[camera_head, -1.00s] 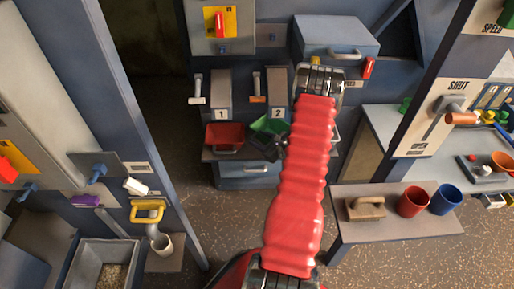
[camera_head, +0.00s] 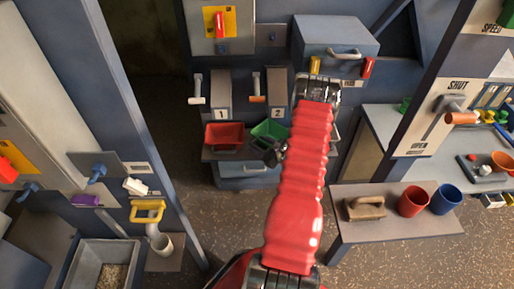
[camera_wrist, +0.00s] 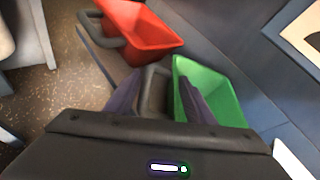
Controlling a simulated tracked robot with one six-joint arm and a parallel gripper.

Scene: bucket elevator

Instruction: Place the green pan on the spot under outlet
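The green pan (camera_head: 271,130) sits level on the shelf below outlet 2 (camera_head: 277,90), to the right of the red pan (camera_head: 224,134). It also shows in the wrist view (camera_wrist: 222,98), with its dark handle (camera_wrist: 154,92) toward me. My gripper (camera_wrist: 158,92) is at that handle. Its two fingers are spread on either side of the handle, and I see no clear grip on it. In the head view my gripper (camera_head: 274,154) is at the pan's near side and partly covers it. The spot under the pan is hidden.
The red pan stands below outlet 1 (camera_head: 221,92), close beside the green one. A blue-grey drawer (camera_head: 249,170) is under the shelf (camera_head: 212,157). A side table (camera_head: 346,226) holds a brush (camera_head: 364,208), a red cup (camera_head: 412,201) and a blue cup (camera_head: 445,199).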

